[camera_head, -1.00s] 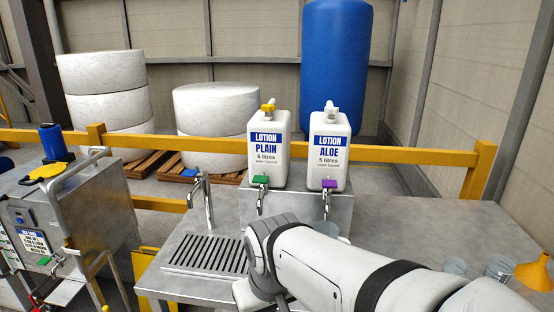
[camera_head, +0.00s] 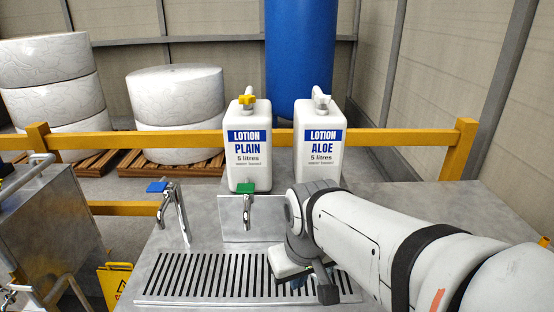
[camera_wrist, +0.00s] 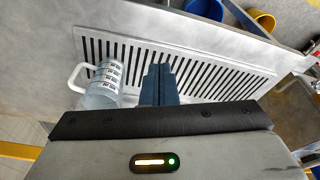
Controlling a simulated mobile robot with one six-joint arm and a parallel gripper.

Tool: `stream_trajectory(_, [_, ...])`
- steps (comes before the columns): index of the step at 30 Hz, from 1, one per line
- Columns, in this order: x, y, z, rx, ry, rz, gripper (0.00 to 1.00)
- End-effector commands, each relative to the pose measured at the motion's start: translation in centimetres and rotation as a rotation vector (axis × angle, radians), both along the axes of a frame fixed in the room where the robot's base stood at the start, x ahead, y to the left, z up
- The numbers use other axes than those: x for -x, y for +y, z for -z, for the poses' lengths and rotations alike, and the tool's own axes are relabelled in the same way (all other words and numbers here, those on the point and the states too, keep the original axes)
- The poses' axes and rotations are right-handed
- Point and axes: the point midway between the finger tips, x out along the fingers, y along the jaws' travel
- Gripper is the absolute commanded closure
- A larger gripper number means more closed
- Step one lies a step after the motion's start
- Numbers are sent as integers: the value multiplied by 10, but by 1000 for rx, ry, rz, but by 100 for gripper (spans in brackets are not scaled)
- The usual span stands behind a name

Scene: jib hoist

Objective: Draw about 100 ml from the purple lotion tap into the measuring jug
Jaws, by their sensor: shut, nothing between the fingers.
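My gripper (camera_wrist: 159,72) is shut and empty, low over the drain grating. A clear measuring jug (camera_wrist: 104,86) with printed scale marks and a white handle is just left of the fingers in the wrist view, apart from them. Its contents cannot be made out. In the head view my arm hides the jug. The LOTION ALOE container (camera_head: 321,140) stands at the back of the bench with a white valve on top. The purple tap is hidden behind my arm.
The LOTION PLAIN container (camera_head: 249,150) with its green tap (camera_head: 247,188) stands to the left. A blue-handled tap (camera_head: 180,210) rises beside the slotted grating (camera_head: 200,275). A yellow rail (camera_head: 190,139) runs behind. Yellow (camera_wrist: 259,19) and blue buckets (camera_wrist: 205,8) are beyond the bench edge.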

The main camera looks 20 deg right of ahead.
Motion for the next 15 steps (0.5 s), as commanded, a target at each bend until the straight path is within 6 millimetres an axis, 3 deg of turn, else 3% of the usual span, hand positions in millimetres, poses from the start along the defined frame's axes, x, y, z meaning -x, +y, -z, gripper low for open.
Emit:
stream_trajectory(1, [-11, -13, -16, 11, 7, -32, 100])
stream_trajectory(5, [-51, -32, -66, 56, 45, -230, 100])
stream_trajectory(9, [-101, -62, -127, 103, 102, -525, 100])
stream_trajectory(15, [-156, -110, -190, 128, 162, -914, 100])
